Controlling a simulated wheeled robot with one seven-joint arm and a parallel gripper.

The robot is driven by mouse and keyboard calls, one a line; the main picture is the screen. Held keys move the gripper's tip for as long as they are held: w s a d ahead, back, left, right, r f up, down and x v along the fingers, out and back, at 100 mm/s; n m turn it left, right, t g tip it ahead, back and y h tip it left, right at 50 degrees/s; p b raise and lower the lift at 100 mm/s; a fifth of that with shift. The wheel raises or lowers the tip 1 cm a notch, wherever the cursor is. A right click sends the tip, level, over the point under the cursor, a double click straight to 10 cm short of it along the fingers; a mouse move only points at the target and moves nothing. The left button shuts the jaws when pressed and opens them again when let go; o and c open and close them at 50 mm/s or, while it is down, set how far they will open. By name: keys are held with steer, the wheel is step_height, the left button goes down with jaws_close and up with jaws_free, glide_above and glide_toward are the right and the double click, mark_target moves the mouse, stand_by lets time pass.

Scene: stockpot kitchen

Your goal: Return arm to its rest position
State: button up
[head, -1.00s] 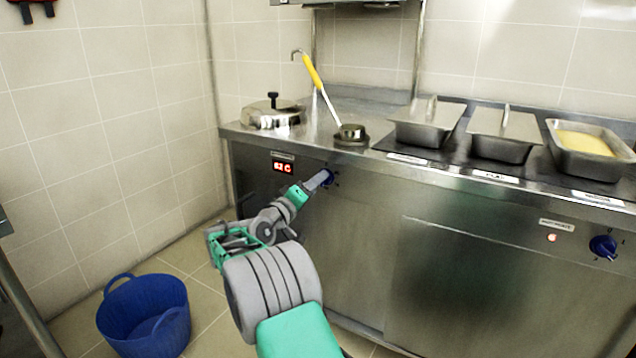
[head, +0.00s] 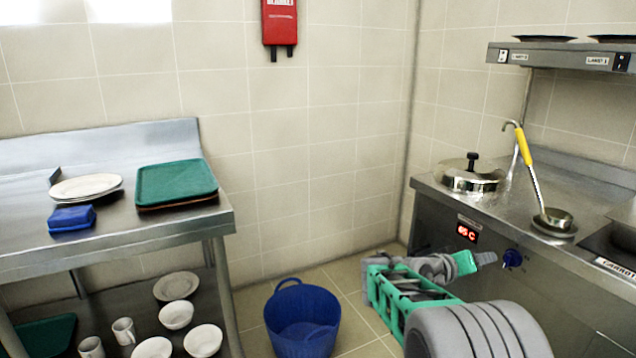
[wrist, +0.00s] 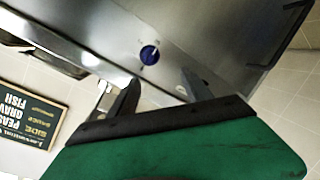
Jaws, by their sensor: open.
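My green and grey arm reaches from the lower right of the head view, with my gripper (head: 486,258) beside the front of the steel counter. In the wrist view my gripper (wrist: 160,92) has two dark fingers spread apart with nothing between them. A blue knob (head: 512,259) is on the counter front, just beyond the gripper in the head view. The knob (wrist: 149,55) also shows past the fingertips in the wrist view, apart from them. A red temperature display (head: 466,233) is left of the knob.
A blue bucket (head: 303,318) stands on the floor left of my arm. A lidded pot (head: 470,178) and a yellow-handled ladle (head: 532,170) are on the counter. Some floor is clear between bucket and counter.

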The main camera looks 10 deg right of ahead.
steer(key=s+a+r+n+y+p, duration=0.1)
steer(key=s+a+r+y+p, duration=0.4)
steer(key=a+r+p, duration=0.3)
steer(key=s+a+r+n+y+p, duration=0.1)
steer(key=s+a+r+y+p, duration=0.35)
steer(key=a+p, duration=0.45)
steer(key=s+a+r+n+g+y+p, duration=0.1)
steer(key=s+a+r+y+p, duration=0.1)
steer(key=s+a, duration=0.4)
steer(key=s+a+r+n+g+y+p, duration=0.1)
steer(key=s+a+r+g+y+p, duration=0.1)
steer(key=s+a+p, duration=0.3)
steer(key=s+a, duration=0.2)
steer(key=s, duration=0.1)
steer(key=shift+a+r, duration=0.25)
steer(key=shift+a, duration=0.05)
